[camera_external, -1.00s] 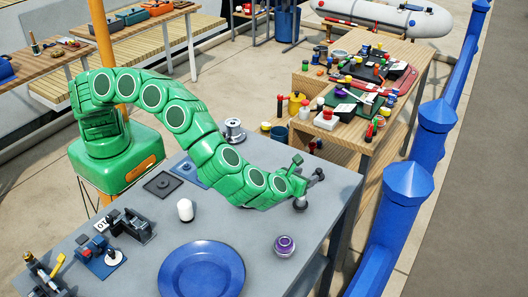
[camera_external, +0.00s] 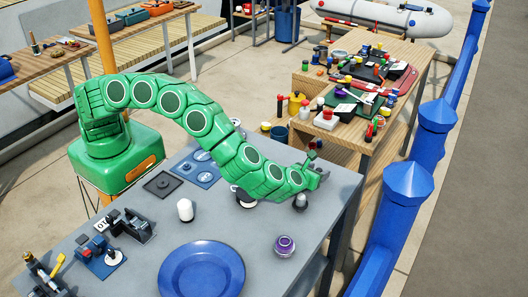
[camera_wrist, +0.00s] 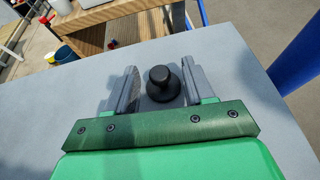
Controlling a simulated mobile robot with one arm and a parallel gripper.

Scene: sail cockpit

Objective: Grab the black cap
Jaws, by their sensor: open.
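The black cap is a small dark knob with a round top on a wider base. It stands on the grey table and shows in the wrist view (camera_wrist: 161,86) between my two grey fingers, with a gap on both sides. In the external view the cap (camera_external: 300,203) stands near the right table edge, just below the end of my arm. My gripper (camera_wrist: 162,78) is open and empty, its fingers on either side of the cap in the picture; the height gap is hard to tell.
A blue plate (camera_external: 201,270), a white bottle-like piece (camera_external: 185,209) and a purple-topped jar (camera_external: 284,246) stand on the same grey table (camera_external: 265,225). A dark piece with a white base (camera_external: 245,198) is partly under my arm. A cluttered wooden table (camera_external: 345,150) stands behind.

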